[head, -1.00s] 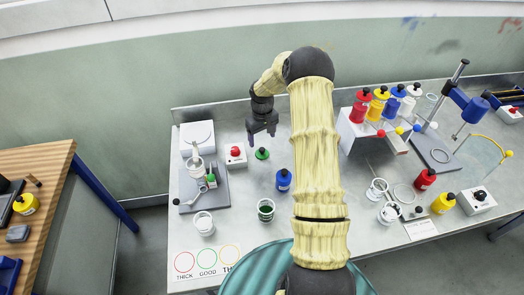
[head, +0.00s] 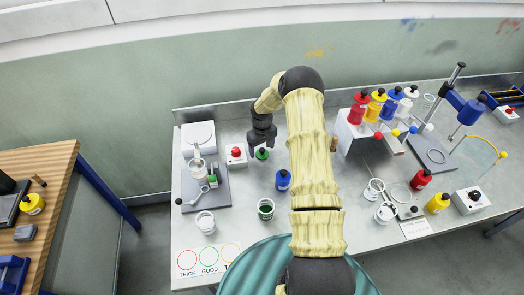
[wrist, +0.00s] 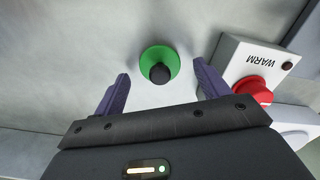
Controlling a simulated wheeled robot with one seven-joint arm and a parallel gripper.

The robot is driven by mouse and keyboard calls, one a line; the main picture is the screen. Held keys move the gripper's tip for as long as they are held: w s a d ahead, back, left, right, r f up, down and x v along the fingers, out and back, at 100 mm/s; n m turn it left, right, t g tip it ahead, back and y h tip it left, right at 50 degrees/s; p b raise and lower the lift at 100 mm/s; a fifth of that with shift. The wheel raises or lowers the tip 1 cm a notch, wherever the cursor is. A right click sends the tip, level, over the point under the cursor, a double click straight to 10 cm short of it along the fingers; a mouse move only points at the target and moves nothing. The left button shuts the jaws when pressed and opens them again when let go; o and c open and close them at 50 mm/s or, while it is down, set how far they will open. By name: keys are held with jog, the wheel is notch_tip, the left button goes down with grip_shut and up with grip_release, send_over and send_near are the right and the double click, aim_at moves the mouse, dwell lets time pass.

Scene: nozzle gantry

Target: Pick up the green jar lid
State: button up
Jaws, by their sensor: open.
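The green jar lid (head: 262,154) lies flat on the grey bench near the back. In the wrist view the lid (wrist: 160,65) is a green disc with a black knob in its middle. My gripper (head: 262,139) is open and empty, just above and behind the lid in the head view. In the wrist view the two purple fingers of my gripper (wrist: 160,88) stand apart, with the lid centred just beyond their tips. The fingers do not touch it. An open jar with green contents (head: 266,209) stands nearer the front.
A white box with a red button (head: 236,155), marked WARM in the wrist view (wrist: 258,65), stands close beside the lid, near one finger. A blue bottle (head: 283,180) stands in front. Bench left of the lid in the wrist view is clear.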

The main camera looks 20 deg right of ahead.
aim_at(262, 149)
jog(key=shift+f, duration=0.7)
jog(key=c, duration=1)
jog(key=shift+c, duration=0.6)
jog(key=shift+r, duration=0.15)
notch_tip(262, 149, up, 10)
jog(key=b, duration=0.3)
